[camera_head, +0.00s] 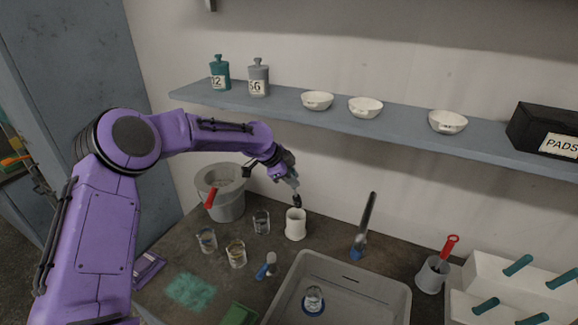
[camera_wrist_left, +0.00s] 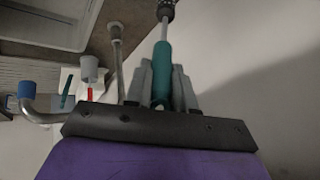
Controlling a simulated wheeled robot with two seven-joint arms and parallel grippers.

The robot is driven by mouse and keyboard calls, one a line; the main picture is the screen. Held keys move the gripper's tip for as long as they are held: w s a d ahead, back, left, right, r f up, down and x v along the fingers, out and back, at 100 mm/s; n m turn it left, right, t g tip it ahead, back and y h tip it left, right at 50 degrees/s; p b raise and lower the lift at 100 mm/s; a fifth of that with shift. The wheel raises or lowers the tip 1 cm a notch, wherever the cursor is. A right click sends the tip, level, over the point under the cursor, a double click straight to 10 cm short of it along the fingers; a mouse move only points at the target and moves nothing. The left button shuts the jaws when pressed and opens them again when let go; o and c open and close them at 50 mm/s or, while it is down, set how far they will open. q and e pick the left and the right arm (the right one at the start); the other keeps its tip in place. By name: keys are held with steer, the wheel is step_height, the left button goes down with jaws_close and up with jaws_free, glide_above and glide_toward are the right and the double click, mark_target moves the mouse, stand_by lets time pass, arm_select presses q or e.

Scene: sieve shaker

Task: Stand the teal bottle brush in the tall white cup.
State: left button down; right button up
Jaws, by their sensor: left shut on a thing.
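My left gripper (camera_head: 290,181) is shut on the teal bottle brush. In the left wrist view its teal handle (camera_wrist_left: 161,68) sits between the fingers (camera_wrist_left: 160,88), with the thin shaft and dark bristle head pointing away from the gripper. In the head view the dark bristle head (camera_head: 297,201) points down at the mouth of the tall white cup (camera_head: 295,226). The cup stands upright on the dark counter near the wall. I cannot tell whether the bristle tip is above the rim or just inside it. My right gripper is not in view.
Several glass beakers (camera_head: 236,254) stand left of the cup, with a grey bucket (camera_head: 228,205) behind them. A grey sink (camera_head: 380,298) with a blue-ended tap (camera_head: 360,246) lies to the right. A shelf (camera_head: 290,112) with bowls and bottles runs above. A grey cup (camera_head: 430,277) holds a red-handled brush.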

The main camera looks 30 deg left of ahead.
arm_select(q)
steer(key=shift+w+a+r, duration=0.1)
steer(key=shift+a+r, duration=0.05)
steer(key=shift+a, duration=0.35)
steer(key=shift+s, duration=0.2)
steer(key=shift+s+d+f+b, duration=0.15)
steer(key=shift+f+b, duration=0.2)
steer(key=shift+b, duration=0.15)
steer(key=shift+s+d+f+b, duration=0.1)
steer(key=shift+s+f+b, duration=0.05)
steer(key=shift+f+b, duration=0.25)
step_height(320, 180, down, 9)
steer(key=w+b, duration=0.2)
steer(key=b, duration=0.5)
steer(key=shift+w+a, duration=0.15)
steer(key=shift+w, duration=0.2)
